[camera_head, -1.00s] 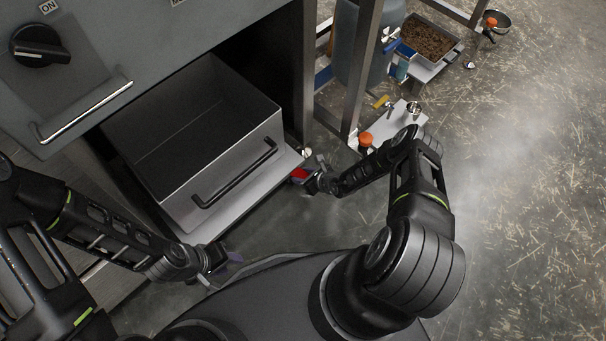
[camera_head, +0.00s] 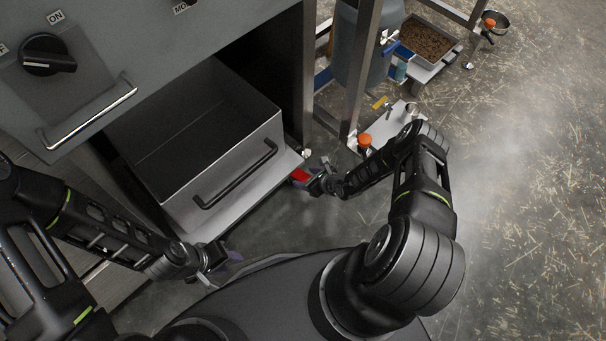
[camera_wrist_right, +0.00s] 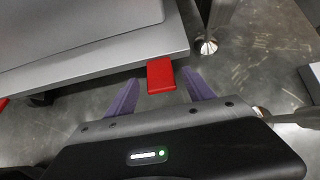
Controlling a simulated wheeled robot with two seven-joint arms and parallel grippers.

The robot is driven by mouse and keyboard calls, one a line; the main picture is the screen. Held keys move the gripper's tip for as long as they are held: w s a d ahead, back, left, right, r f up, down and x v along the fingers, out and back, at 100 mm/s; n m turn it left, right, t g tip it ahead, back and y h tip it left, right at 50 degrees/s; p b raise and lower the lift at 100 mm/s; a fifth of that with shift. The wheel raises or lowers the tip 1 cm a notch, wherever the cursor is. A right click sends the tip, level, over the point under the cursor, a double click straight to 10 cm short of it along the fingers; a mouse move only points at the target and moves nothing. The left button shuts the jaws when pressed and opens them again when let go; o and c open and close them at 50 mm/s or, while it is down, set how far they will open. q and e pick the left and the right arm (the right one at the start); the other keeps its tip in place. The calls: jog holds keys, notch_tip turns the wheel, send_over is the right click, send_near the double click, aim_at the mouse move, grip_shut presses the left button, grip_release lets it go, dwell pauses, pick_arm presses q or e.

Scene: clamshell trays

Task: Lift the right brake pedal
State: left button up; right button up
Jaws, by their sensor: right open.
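The right brake pedal is a flat red tab (camera_wrist_right: 160,76) sticking out from under the front edge of the grey drawer platform. In the head view the red pedal (camera_head: 300,175) shows at the platform's right front corner. My right gripper (camera_wrist_right: 161,80) is open, with its purple fingers on either side of the red tab and gaps visible. In the head view my right gripper (camera_head: 312,180) is at the pedal. My left gripper (camera_head: 228,258) hangs low near the platform's left front corner; its finger opening is unclear.
A grey drawer bin (camera_head: 215,150) with a black handle (camera_head: 236,175) stands on the platform. A metal frame leg (camera_head: 362,70) rises to its right. Another red piece (camera_wrist_right: 3,103) shows at the wrist view's left edge. Open floor lies at right.

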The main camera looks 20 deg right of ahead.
jog(key=p+v, duration=0.1)
jog(key=v, duration=0.4)
dwell(0.5)
